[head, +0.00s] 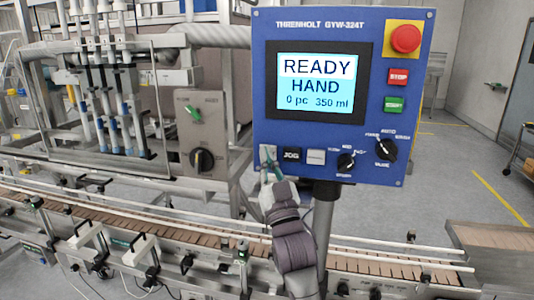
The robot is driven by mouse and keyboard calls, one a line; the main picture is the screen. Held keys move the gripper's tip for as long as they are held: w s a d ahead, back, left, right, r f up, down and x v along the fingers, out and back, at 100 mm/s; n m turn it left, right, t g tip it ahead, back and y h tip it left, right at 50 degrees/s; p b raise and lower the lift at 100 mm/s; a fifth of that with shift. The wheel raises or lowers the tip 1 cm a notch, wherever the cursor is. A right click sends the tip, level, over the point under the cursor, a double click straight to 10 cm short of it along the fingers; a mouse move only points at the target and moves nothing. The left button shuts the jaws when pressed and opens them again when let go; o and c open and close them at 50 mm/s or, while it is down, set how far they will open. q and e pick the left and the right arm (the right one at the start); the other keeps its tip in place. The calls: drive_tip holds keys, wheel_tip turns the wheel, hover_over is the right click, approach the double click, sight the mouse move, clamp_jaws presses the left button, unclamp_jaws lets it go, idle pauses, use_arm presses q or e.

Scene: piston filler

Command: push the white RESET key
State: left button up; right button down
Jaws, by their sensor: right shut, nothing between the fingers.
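The blue control panel (262,100) faces me. Its lower row has a pale key (267,150) at the left, partly hidden by my gripper, then a black JOG key (291,155) and another pale key (316,157). I cannot read the lettering on either pale key. My right gripper (271,170) is shut and empty, its fingertips at the lower part of the left pale key. I cannot tell whether they touch it. The display (317,80) reads READY, HAND, 0 pc, 350 ml. My left gripper is not in view.
A red emergency knob (405,39), a red STOP key (398,77) and a green START key (394,104) are at the panel's right. Two black selector knobs (346,162) (384,150) sit lower right. A conveyor (180,230) runs below the panel.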

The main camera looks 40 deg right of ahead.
drive_tip(key=shift+f, duration=0.4)
drive_tip(key=shift+s+a+f, duration=0.1)
drive_tip(key=shift+s+a, duration=0.15)
drive_tip(key=shift+a, duration=0.1)
drive_tip(key=s+a, duration=0.1)
drive_tip(key=a, duration=0.1)
drive_tip(key=s+a, duration=0.1)
drive_tip(key=s, duration=0.1)
drive_tip(key=shift+s+a, duration=0.2)
drive_tip(key=shift+a, duration=0.2)
idle(0.7)
